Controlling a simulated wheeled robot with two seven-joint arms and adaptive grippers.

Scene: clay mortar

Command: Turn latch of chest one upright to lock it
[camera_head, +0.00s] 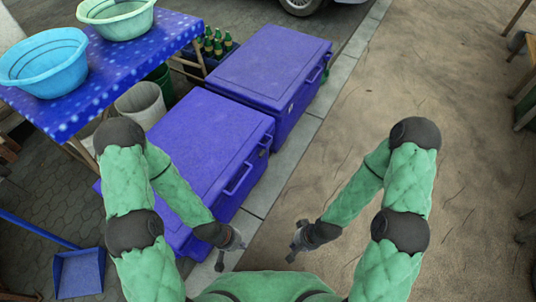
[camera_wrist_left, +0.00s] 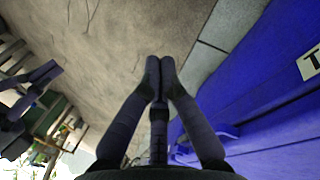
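Two closed blue chests stand in a row in the head view: a nearer one (camera_head: 205,150) and a farther one (camera_head: 268,62). I cannot tell which is chest one. The nearer chest has a front handle (camera_head: 238,179) and a small dark fitting (camera_head: 265,141), perhaps a latch; its angle is too small to read. My left gripper (camera_head: 236,243) is just in front of the nearer chest's near end, apart from the handle. In the left wrist view its fingertips (camera_wrist_left: 160,66) meet with nothing between them. My right gripper (camera_head: 297,243) hangs over the ground to the right; its fingers are unclear.
A blue cloth-covered table (camera_head: 100,75) with a blue basin (camera_head: 44,64) and a green basin (camera_head: 116,17) stands at left. Sandy ground (camera_head: 440,110) at right is largely clear.

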